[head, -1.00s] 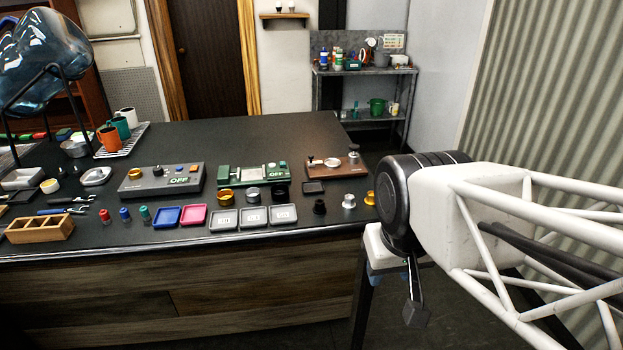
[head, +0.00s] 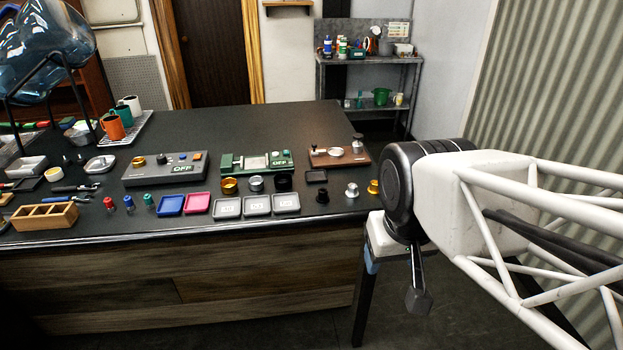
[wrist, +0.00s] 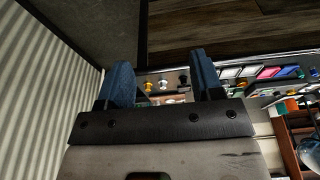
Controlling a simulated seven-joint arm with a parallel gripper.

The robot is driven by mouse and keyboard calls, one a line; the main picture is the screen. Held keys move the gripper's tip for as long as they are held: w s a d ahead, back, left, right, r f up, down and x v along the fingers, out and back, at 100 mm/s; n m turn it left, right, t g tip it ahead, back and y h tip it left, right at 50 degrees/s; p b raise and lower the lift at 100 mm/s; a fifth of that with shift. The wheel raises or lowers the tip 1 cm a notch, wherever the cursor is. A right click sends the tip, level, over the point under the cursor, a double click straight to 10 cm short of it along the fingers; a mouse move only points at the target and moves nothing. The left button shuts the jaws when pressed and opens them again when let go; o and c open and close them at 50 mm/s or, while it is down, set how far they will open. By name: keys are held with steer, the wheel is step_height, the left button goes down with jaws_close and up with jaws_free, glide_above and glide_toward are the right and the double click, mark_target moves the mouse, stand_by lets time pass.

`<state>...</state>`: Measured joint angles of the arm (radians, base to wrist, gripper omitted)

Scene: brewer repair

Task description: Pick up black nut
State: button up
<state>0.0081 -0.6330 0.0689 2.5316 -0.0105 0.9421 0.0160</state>
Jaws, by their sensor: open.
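Two small black round parts lie on the dark workbench (head: 300,121) in the head view. One is a black ring (head: 284,182) at the end of a row with a gold and a silver ring. The other is a narrower black flanged piece (head: 322,196), left of a silver (head: 352,190) and a gold one (head: 373,187). I cannot tell for sure which is the black nut. My gripper (wrist: 160,62) is open and empty, its blue fingers apart in the wrist view. It is off the bench's right front corner, away from both black parts.
Grey trays (head: 257,205), a pink tray (head: 197,203) and a blue tray (head: 170,205) line the front edge. A green scale (head: 230,162), a brown device (head: 325,157) and a grey OFF box (head: 140,172) stand behind. A corrugated wall (head: 560,80) is at right.

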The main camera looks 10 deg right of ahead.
steer(key=w+r+n, duration=0.1)
steer(key=w+n, duration=0.3)
steer(key=w, duration=0.7)
steer(key=n+g, duration=0.3)
steer(key=n, duration=0.8)
glide_above(323, 190)
steer(key=f, duration=1.1)
steer(key=shift+s+f, duration=0.25)
steer(key=shift+s, duration=0.05)
steer(key=shift+w+f, duration=0.3)
steer(key=shift+w, duration=0.05)
steer(key=shift+f, duration=1.25)
steer(key=shift+s+f, duration=0.15)
steer(key=shift+f, duration=2.5)
